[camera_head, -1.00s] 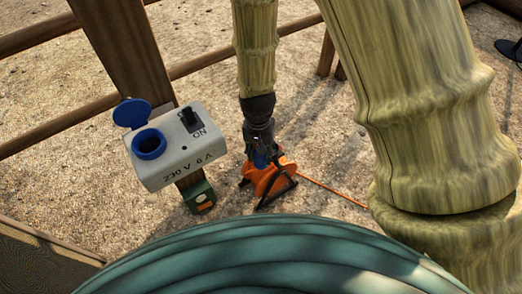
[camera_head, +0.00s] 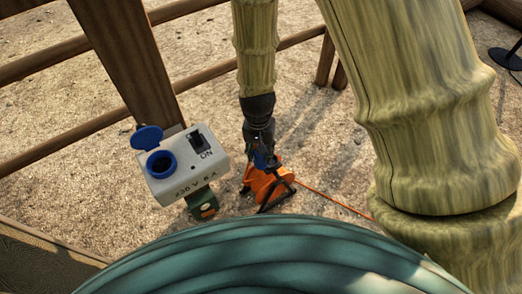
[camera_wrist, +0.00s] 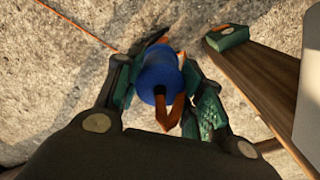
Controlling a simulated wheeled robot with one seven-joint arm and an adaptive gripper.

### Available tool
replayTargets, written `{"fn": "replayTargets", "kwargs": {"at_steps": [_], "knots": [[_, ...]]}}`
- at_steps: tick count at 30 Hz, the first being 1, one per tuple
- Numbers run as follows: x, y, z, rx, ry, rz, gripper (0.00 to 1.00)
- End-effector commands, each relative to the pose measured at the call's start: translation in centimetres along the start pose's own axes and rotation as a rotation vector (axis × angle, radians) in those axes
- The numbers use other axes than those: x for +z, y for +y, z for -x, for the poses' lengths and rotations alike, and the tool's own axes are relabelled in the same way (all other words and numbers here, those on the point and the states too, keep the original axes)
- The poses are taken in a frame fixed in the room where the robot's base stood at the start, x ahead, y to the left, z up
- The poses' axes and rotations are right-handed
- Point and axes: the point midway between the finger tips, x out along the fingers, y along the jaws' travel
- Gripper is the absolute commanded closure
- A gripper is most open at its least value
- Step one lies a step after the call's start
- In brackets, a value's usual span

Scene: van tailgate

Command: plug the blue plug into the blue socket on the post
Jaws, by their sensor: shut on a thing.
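The blue socket (camera_head: 161,164) sits on a white box (camera_head: 187,176) on the wooden post, with its blue lid flipped open. The box reads 230 V and has a black switch beside the word ON. My gripper (camera_head: 262,160) hangs to the right of the box, apart from it. In the wrist view my gripper (camera_wrist: 160,92) is shut on the blue plug (camera_wrist: 157,74), with a finger on each side. An orange-brown cord (camera_wrist: 171,117) shows at the plug. The plug's pin end is hidden in the wrist view.
An orange cable reel (camera_head: 267,186) on a black stand is below my gripper on the gravel, with an orange cable (camera_head: 330,199) running right. Wooden rails (camera_head: 60,130) cross behind.

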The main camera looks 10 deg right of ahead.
Motion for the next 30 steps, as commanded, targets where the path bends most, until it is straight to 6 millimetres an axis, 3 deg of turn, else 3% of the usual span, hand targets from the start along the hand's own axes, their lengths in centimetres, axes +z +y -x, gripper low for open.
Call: {"fn": "replayTargets", "kwargs": {"at_steps": [1, 30], "knots": [[0.0, 0.0, 0.9, 0.000, 0.000, 0.000, 0.90], [0.0, 0.3, 9.7, 0.000, 0.000, 0.000, 0.90]]}}
